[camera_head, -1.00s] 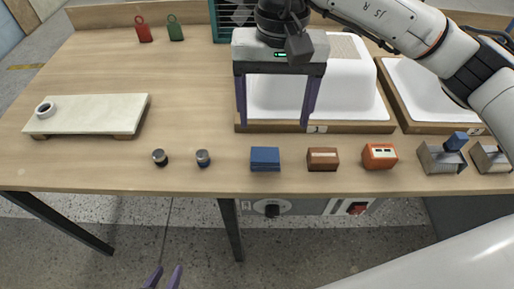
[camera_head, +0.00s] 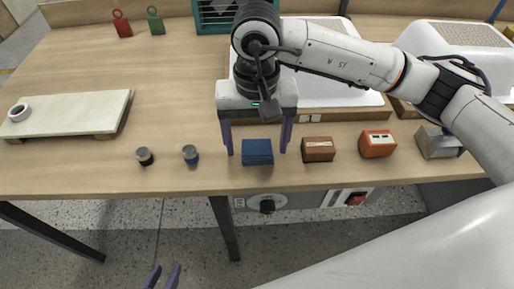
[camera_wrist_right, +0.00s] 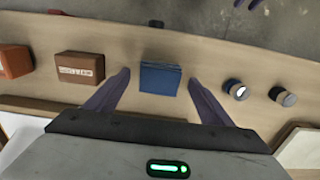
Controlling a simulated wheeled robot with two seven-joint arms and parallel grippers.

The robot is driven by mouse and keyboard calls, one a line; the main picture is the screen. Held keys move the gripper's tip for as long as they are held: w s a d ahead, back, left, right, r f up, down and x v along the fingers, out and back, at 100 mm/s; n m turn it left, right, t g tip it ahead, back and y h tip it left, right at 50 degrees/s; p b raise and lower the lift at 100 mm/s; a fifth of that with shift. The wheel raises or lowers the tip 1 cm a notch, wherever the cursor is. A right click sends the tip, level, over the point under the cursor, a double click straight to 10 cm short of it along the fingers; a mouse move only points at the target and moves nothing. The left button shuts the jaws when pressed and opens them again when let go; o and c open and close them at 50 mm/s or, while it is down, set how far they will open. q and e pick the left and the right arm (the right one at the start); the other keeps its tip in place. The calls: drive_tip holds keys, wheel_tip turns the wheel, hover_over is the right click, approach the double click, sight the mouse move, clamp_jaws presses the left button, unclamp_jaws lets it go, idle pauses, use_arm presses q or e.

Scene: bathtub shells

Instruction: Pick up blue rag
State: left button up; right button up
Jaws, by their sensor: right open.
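The blue rag (camera_head: 257,156) is a small folded dark blue stack lying flat near the front edge of the wooden table. My right gripper (camera_head: 257,148) is open, its purple fingers on the left and right of the rag in the head view. In the right wrist view the rag (camera_wrist_right: 160,78) shows just beyond and between the open fingertips (camera_wrist_right: 162,75), with visible gaps on both sides. I see no contact. My left gripper (camera_head: 163,276) shows only its purple fingertips, apart and empty, at the bottom of the head view.
A brown block (camera_head: 318,150) and an orange box (camera_head: 377,144) stand to the right of the rag. Two small dark knobs (camera_head: 145,157) (camera_head: 190,155) are to its left. A white tub shell (camera_head: 335,90) is behind my right gripper. A pale board (camera_head: 75,115) lies at left.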

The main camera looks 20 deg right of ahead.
sight(257, 147)
drive_tip(key=shift+f, duration=0.85)
drive_tip(key=c, duration=1.1)
drive_tip(key=shift+r, duration=0.2)
wheel_tip(257, 147, up, 10)
drive_tip(key=shift+f, duration=0.15)
